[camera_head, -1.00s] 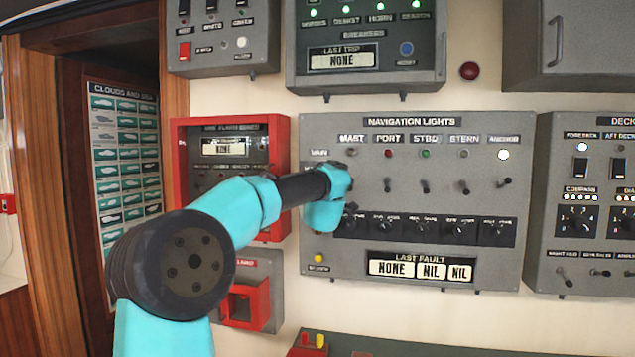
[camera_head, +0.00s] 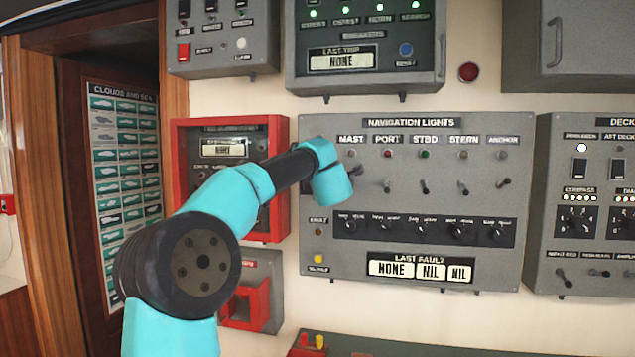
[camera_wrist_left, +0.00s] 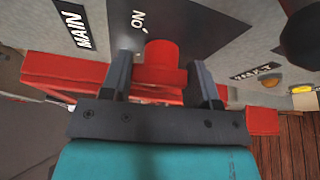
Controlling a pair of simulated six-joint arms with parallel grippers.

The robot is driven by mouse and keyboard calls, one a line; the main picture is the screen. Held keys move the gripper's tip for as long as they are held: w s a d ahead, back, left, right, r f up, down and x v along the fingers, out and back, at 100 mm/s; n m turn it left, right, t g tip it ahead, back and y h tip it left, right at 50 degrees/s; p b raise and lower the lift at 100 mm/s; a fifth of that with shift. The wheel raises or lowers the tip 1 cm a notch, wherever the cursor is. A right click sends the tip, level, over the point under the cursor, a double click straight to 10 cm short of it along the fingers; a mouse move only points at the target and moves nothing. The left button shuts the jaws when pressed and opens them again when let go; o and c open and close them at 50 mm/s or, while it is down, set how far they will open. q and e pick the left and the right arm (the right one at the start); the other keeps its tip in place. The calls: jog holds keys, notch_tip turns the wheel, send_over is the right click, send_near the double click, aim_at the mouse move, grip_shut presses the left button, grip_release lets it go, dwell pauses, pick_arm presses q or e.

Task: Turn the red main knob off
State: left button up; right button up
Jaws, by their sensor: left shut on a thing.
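In the head view the knob and fingertips are hidden behind my left wrist, at the left edge of the navigation lights panel (camera_head: 420,190). The panel's anchor lamp (camera_head: 502,155) looks unlit. My right gripper is in neither view.
A red-framed panel (camera_head: 280,155) stands just left of the navigation panel, behind my left arm. Small toggle switches (camera_head: 424,187) and a row of black dials (camera_head: 420,228) lie right of my wrist. A yellow button (camera_head: 318,259) is below it.

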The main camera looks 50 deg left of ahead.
pick_arm(q)
jog(key=n+h, duration=0.1)
jog(key=n, duration=0.2)
jog(key=shift+n+h, duration=1)
jog(key=shift+n, duration=0.5)
jog(key=o, duration=0.9)
jog(key=shift+s+a, duration=0.1)
jog(key=shift+r, duration=0.1)
jog(key=v, duration=1.7)
jog(key=shift+s+r, duration=0.1)
jog(key=shift+s, duration=0.05)
